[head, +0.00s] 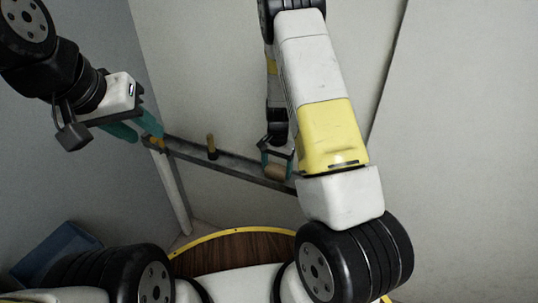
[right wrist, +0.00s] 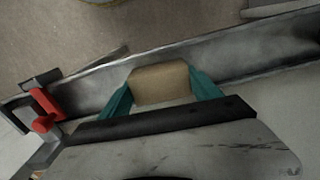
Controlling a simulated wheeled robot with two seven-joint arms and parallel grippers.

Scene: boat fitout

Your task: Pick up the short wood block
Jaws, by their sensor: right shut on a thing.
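The short wood block (right wrist: 160,84) is a tan block with rounded corners, held between the two teal fingers of my right gripper (right wrist: 161,98) in the right wrist view. In the head view the block (head: 275,172) shows at the metal rail, below the fingers of my right gripper (head: 277,160). I cannot tell whether it touches the rail. My left gripper (head: 136,128) is at the upper left, near the rail's left end, with its teal fingers apart and nothing seen between them.
The grey metal rail (head: 240,168) runs across the corner between walls. A small upright tan piece (head: 212,147) stands on it, left of the block. A red clamp-like part (right wrist: 44,112) shows beside the rail. A round wooden top (head: 235,252) with yellow rim lies below.

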